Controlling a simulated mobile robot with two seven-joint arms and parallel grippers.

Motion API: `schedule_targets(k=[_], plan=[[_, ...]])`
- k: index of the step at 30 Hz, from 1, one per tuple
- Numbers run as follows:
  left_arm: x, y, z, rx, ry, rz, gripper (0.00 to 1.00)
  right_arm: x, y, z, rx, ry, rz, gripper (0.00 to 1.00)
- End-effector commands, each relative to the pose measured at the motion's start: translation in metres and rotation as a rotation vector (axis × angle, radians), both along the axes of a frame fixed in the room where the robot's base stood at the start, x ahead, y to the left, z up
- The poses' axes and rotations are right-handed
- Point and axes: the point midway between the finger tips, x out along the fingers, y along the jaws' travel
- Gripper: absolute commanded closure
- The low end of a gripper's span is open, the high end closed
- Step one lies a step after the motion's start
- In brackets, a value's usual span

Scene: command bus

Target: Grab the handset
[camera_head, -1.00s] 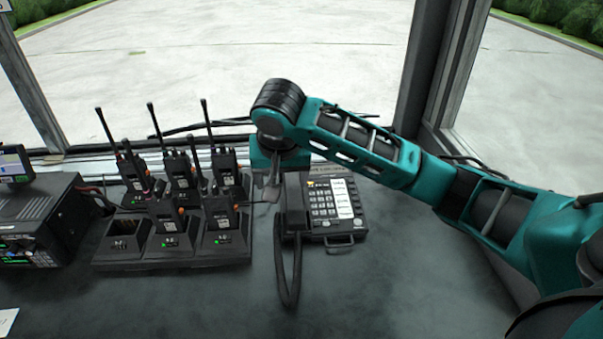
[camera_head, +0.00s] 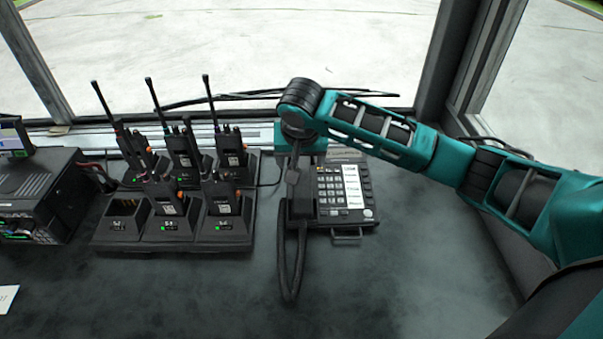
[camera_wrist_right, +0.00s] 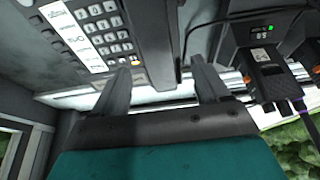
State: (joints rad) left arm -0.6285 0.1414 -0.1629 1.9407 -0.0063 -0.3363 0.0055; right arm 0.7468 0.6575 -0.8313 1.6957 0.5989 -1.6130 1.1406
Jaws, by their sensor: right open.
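The black handset (camera_head: 301,208) lies along the left side of the desk phone (camera_head: 343,193), its coiled cord (camera_head: 288,275) looping toward the front. My right gripper (camera_head: 292,178) is above the handset's far end and partly covers it. In the right wrist view, the two fingers of my right gripper (camera_wrist_right: 161,72) are apart, with the handset (camera_wrist_right: 154,35) showing between them. I cannot tell whether either finger touches it. The phone keypad (camera_wrist_right: 108,32) is beside the left finger there. My left gripper is not in view.
A charger rack (camera_head: 130,245) with several handheld radios stands close left of the phone. A black radio unit (camera_head: 40,200) is at the far left. The window ledge is behind the phone. The desk in front (camera_head: 200,295) is clear.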

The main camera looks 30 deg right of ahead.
Motion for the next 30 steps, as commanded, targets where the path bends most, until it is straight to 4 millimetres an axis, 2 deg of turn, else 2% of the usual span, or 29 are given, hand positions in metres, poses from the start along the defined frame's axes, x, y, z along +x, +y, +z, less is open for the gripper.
schedule_targets(k=[13, 30], plan=[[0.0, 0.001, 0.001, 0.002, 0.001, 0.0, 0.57, 0.017, -0.011, -0.047, 0.0, 0.001, 0.001, 0.26], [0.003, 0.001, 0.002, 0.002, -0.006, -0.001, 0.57, 0.018, -0.011, -0.053, 0.001, 0.001, 0.001, 0.26]])
